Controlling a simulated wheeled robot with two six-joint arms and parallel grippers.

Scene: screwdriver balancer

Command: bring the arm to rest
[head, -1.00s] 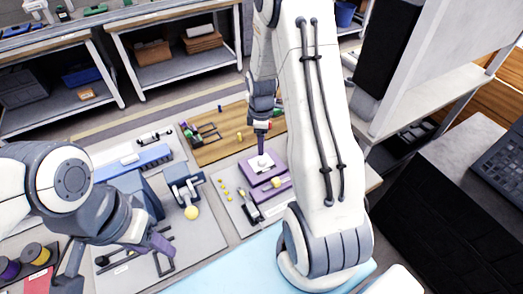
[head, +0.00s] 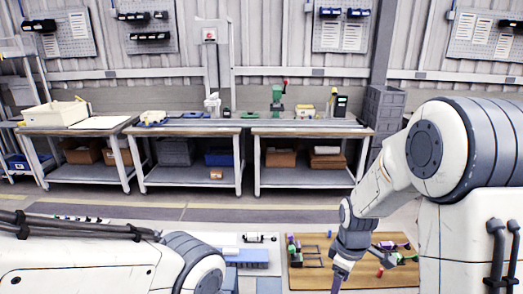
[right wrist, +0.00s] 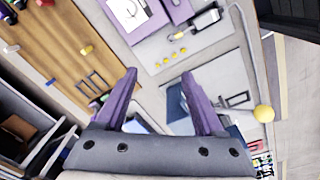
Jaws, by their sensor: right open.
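My right gripper (head: 340,278) hangs at the bottom of the head view, over the near side of the wooden board (head: 305,279). Its lower part is cut off there. In the right wrist view its two purple fingers (right wrist: 158,76) are spread apart with nothing between them. Beyond the fingertips lie a light grey mat (right wrist: 165,82) and a purple fixture (right wrist: 140,18) with a white plate. My left arm crosses the lower left of the head view. My left gripper is out of view.
The wooden board also shows in the right wrist view (right wrist: 55,45), with small coloured pieces on it. A yellow ball (right wrist: 264,113) on a rod is right of the fingers. A row of workbenches (head: 195,131) stands at the back, beyond open floor.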

